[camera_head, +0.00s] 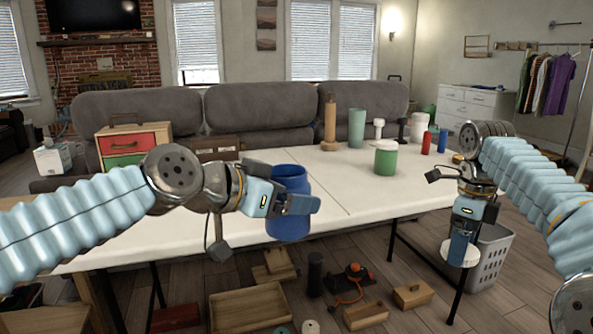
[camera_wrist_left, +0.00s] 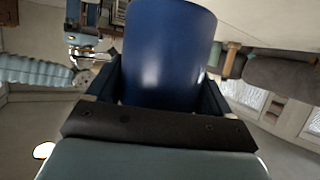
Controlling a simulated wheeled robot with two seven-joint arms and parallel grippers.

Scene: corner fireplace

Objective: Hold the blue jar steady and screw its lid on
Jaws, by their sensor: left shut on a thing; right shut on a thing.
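The blue jar (camera_head: 287,228) is at the table's front edge in the head view, roughly upright, and its top looks open. My left gripper (camera_head: 290,204) is shut on the jar's side, with fingers around it. In the left wrist view the jar (camera_wrist_left: 170,50) fills the space between the fingers (camera_wrist_left: 165,95). My right gripper (camera_head: 461,246) points down beyond the table's right front edge. It is shut on a white round lid (camera_head: 472,255), partly hidden by the fingers, well apart from the jar.
A drawer box (camera_head: 130,147) stands at the back left. A grey basket (camera_head: 492,255) stands behind my right gripper. Wooden boxes (camera_head: 247,306) lie on the floor.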

